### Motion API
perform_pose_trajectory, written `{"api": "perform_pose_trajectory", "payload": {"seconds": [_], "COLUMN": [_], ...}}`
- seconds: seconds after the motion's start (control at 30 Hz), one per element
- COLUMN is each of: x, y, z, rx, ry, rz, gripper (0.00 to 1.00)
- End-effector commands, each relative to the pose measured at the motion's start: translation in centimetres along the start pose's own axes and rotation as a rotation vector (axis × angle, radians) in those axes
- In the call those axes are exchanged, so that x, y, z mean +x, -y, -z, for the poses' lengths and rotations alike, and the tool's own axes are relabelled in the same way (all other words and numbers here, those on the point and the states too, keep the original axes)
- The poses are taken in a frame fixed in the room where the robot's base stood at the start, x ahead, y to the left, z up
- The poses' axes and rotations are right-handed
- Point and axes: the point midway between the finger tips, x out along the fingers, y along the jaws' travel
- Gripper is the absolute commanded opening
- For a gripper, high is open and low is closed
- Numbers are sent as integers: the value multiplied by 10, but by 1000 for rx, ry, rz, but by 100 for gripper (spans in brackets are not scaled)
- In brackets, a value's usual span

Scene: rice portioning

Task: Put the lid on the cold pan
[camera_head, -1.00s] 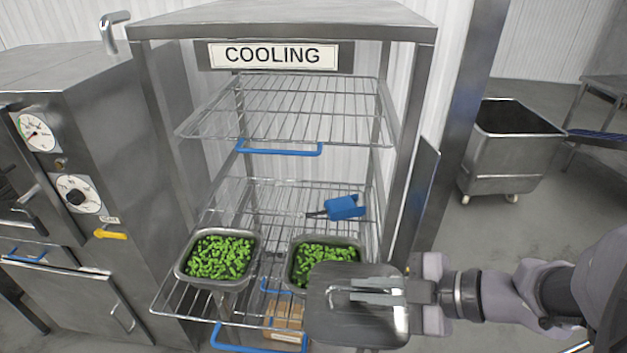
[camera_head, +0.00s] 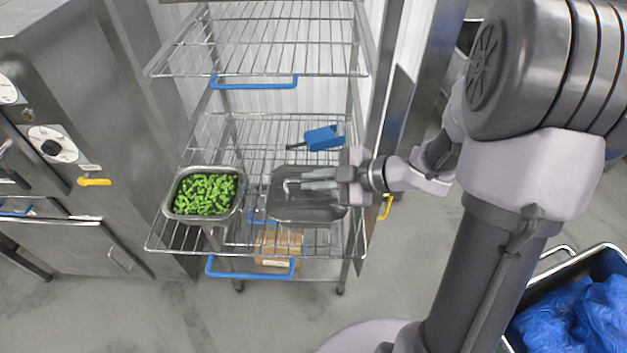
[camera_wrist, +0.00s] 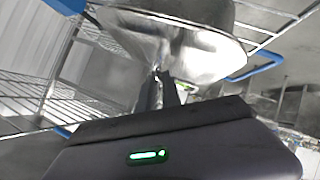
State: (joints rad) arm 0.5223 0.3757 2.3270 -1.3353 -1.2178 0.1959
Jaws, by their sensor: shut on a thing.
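My gripper (camera_head: 318,178) is shut on the handle of a steel lid (camera_head: 312,208), which lies over the right-hand spot on the lower wire shelf. The lid also fills the top of the wrist view (camera_wrist: 185,48). The right pan of green food seen there earlier is hidden beneath the lid; whether the lid touches its rim I cannot tell. A left pan (camera_head: 237,203) of green pieces stands uncovered beside the lid. Nothing visible tells which pan is cold.
An empty wire shelf (camera_head: 270,45) is above. A cardboard box (camera_head: 278,247) sits below. A steel oven unit (camera_head: 95,130) stands left. A bin with blue bags (camera_head: 575,318) is at lower right.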

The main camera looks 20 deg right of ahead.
Motion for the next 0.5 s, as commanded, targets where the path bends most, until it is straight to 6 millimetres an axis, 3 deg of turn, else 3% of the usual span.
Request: {"api": "perform_pose_trajectory", "payload": {"seconds": [0.07, 0.2, 0.5], "x": [1, 1, 0], "y": [1, 1, 1], "z": [-1, -1, -1], "rx": [0, 0, 0], "ry": [0, 0, 0], "rz": [0, 0, 0], "gripper": [0, 30, 30]}}
